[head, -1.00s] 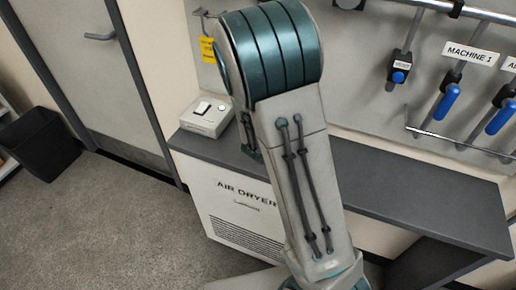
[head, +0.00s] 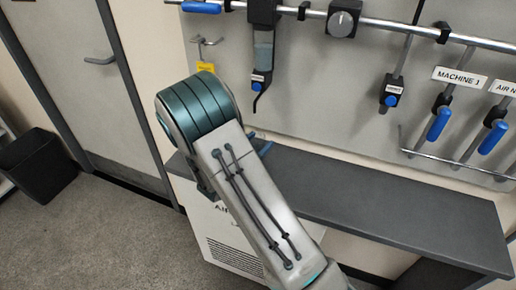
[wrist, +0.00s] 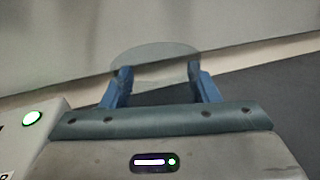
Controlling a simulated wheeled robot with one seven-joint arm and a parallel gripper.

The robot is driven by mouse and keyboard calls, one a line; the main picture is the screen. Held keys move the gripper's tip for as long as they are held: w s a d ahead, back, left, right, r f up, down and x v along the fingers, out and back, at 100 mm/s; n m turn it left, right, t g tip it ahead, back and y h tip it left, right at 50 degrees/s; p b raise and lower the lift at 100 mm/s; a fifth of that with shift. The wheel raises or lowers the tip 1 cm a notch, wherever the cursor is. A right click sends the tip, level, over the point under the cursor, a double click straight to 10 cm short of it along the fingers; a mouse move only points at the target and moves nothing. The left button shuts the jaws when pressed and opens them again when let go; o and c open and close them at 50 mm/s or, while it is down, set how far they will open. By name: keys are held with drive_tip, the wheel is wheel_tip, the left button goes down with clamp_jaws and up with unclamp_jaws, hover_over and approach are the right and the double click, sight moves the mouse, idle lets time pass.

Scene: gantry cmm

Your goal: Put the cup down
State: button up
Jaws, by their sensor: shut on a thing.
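A clear, see-through cup (wrist: 152,52) shows in the wrist view between the two blue fingers of my gripper (wrist: 160,80). The fingers are shut on its sides. The dark grey counter (wrist: 265,100) shows behind and to the right of the cup. I cannot tell whether the cup's base touches the counter. In the head view my arm hides the cup and most of the gripper; the counter (head: 390,205) runs to the right of the arm.
A white box with a lit green button (wrist: 32,118) is close to the left of my gripper. A wall rail (head: 400,32) carries hanging tools with blue parts (head: 438,124). The right stretch of the counter is clear. A black bin (head: 38,165) stands by the door.

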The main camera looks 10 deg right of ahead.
drive_tip(key=shift+f, duration=1.35)
drive_tip(key=shift+f, duration=0.15)
drive_tip(key=o, duration=1.1)
drive_tip(key=shift+c, duration=0.2)
